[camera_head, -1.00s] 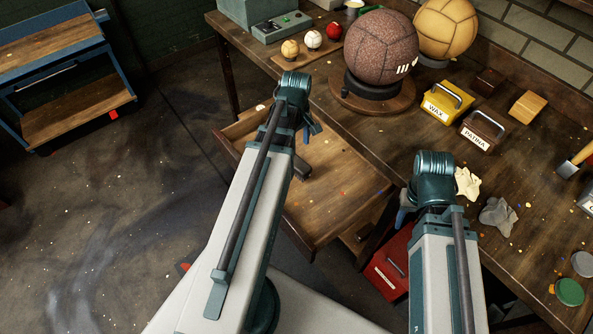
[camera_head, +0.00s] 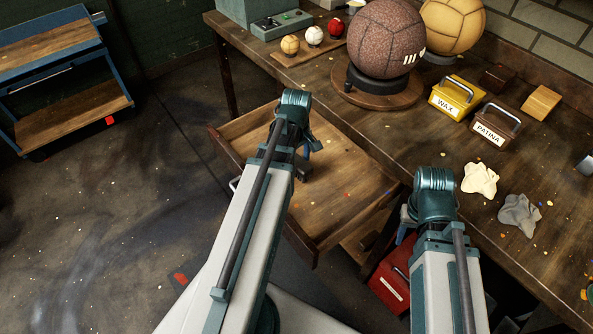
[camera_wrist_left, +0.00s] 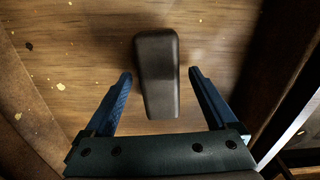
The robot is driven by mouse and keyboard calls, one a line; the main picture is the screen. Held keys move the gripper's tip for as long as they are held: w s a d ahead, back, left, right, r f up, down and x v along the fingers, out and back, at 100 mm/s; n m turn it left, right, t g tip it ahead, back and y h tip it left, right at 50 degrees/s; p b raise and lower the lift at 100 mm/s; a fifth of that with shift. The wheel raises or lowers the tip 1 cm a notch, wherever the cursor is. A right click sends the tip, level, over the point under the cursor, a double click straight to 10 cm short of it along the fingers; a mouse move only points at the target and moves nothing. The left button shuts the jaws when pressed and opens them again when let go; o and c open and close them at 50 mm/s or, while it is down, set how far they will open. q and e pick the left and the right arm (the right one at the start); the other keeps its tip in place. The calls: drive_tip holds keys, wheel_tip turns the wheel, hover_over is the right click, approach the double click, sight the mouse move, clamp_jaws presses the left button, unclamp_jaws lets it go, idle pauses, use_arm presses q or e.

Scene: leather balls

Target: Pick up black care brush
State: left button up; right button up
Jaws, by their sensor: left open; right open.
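The black care brush (camera_wrist_left: 157,72) appears as a dark, smooth, tapered block lying on the wooden drawer floor (camera_wrist_left: 90,60). Its bristles are not visible. In the left wrist view it lies between the open blue fingers of my left gripper (camera_wrist_left: 160,82), with a gap on each side. In the head view the brush (camera_head: 303,172) is a small dark shape inside the open drawer (camera_head: 345,195), partly hidden by my left gripper (camera_head: 311,146) and arm. My right gripper (camera_head: 404,224) is mostly hidden behind its wrist, near the bench's front edge.
Drawer walls surround my left gripper. The bench (camera_head: 400,130) carries a dark ball (camera_head: 385,38) on a stand, a wax box (camera_head: 450,98), a patina box (camera_head: 493,127) and cloths (camera_head: 480,180). A red box (camera_head: 392,278) is below my right arm.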

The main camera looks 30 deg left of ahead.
sight(296, 160)
use_arm(q)
drive_tip(key=shift+f, duration=0.5)
drive_tip(key=shift+r, duration=0.1)
use_arm(e)
drive_tip(key=shift+f, duration=0.45)
use_arm(q)
drive_tip(key=shift+c, duration=0.2)
clamp_jaws()
drive_tip(key=shift+r, duration=0.1)
use_arm(e)
drive_tip(key=shift+r, duration=0.1)
use_arm(q)
wheel_tip(296, 160, up, 10)
drive_tip(key=p, duration=1)
use_arm(e)
wheel_tip(296, 160, up, 10)
